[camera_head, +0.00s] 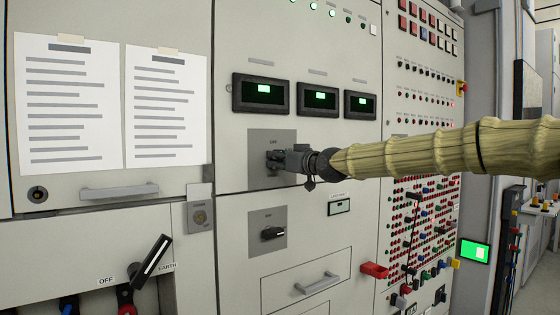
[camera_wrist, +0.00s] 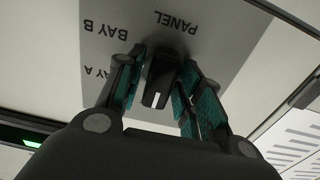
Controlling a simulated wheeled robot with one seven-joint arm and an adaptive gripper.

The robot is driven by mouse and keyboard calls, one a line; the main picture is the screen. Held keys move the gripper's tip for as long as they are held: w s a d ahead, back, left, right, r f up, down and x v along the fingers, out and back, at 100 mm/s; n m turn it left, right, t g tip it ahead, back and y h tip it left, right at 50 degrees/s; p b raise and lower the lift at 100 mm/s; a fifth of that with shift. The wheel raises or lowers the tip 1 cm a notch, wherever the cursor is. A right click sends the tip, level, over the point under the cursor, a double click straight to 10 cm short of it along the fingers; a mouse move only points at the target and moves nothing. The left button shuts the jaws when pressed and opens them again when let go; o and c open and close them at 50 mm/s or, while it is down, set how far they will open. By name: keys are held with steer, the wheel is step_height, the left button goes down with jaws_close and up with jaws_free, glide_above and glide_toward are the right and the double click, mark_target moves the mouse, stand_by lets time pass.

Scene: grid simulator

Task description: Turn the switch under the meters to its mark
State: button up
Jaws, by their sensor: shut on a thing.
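The switch is a black knob (camera_wrist: 160,78) on a grey plate (camera_head: 260,141), below the left of three meters (camera_head: 263,93). In the wrist view the knob stands between the two fingers of my gripper (camera_wrist: 155,90), which are shut on its sides. A white line on the knob points toward the bottom of that view. The labels PANEL (camera_wrist: 180,22), BAY B (camera_wrist: 105,32) and BAY A (camera_wrist: 97,72) appear upside down there. In the head view my gripper (camera_head: 280,160) reaches the plate from the right and hides most of the knob.
A second black knob (camera_head: 273,233) sits on a lower grey plate. A patch board (camera_head: 425,225) with several plugs is at right. Levers (camera_head: 150,260) and paper sheets (camera_head: 66,100) are at left.

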steer(key=shift+f, duration=0.1)
steer(key=o, duration=0.7)
steer(key=shift+w, duration=0.1)
steer(key=shift+o, duration=0.2)
steer(key=v, duration=1.2)
